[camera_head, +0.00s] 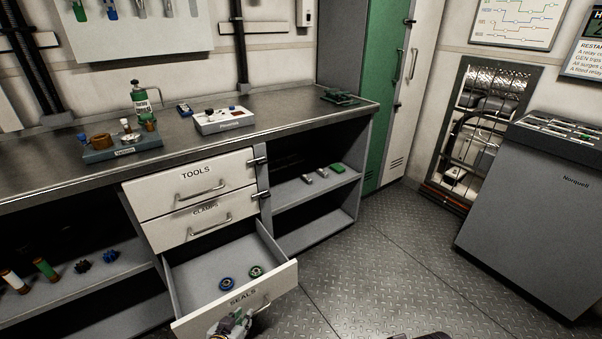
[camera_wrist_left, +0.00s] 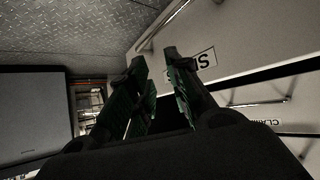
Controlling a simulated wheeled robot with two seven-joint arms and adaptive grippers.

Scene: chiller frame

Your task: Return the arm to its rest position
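My left gripper (camera_head: 232,324) is at the bottom of the head view, in front of the pulled-out SEALS drawer (camera_head: 287,275) and by its handle (camera_head: 264,304). In the left wrist view the two green-padded fingers (camera_wrist_left: 154,60) are apart, with nothing visible between them. The handle of the drawer front shows just beyond the fingertips in that view; I cannot tell whether they touch it. My right gripper is not recognisable in either view.
The open drawer holds a blue ring (camera_head: 227,284) and a green ring (camera_head: 256,271). The workbench (camera_head: 290,112) stands behind, with closed TOOLS (camera_head: 190,183) and CLAMPS (camera_head: 202,222) drawers. A grey Norquell cabinet (camera_head: 530,215) stands at right. The floor (camera_head: 385,260) between is clear.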

